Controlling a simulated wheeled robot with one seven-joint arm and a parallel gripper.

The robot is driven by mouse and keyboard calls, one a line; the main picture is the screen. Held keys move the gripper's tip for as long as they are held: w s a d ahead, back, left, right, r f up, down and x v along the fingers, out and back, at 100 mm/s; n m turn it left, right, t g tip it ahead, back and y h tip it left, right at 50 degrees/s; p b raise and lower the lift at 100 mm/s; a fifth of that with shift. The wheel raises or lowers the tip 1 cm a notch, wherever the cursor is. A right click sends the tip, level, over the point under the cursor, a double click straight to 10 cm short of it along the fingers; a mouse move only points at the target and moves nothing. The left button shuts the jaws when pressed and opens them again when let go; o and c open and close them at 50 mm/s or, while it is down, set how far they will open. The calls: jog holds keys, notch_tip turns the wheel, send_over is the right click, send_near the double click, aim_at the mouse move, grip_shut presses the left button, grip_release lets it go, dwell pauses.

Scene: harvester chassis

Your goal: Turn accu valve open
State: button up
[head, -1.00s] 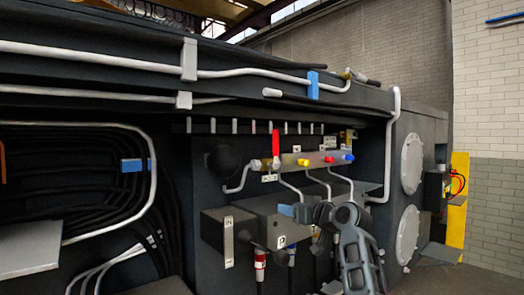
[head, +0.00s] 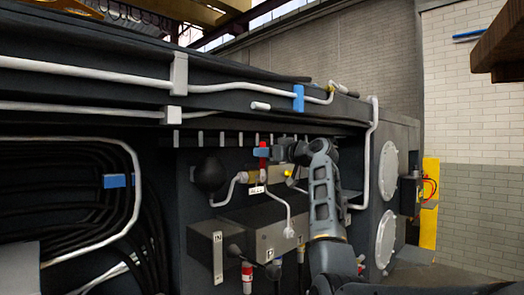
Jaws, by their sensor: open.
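The accu valve has a red lever (head: 262,163) that stands upright on the brass valve block, with a small white label (head: 257,190) under it. Its text is too small to read surely. My gripper (head: 262,152) is at the lever from the right, with its blue fingertips over the middle of the red handle. The jaws are open. Part of the lever is hidden behind the fingertips, and I cannot tell whether they touch it. My arm covers the right part of the valve block, and only one yellow knob (head: 288,173) shows there.
A black ball-shaped accumulator (head: 210,174) sits left of the valve. Grey pipes (head: 289,212) run down to a dark box (head: 252,236) below. A row of short pegs lies above. Two round white covers (head: 388,172) are at the right. A brown beam-like object (head: 498,42) shows at upper right.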

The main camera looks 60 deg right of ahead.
jog(key=shift+x, duration=1)
grip_shut()
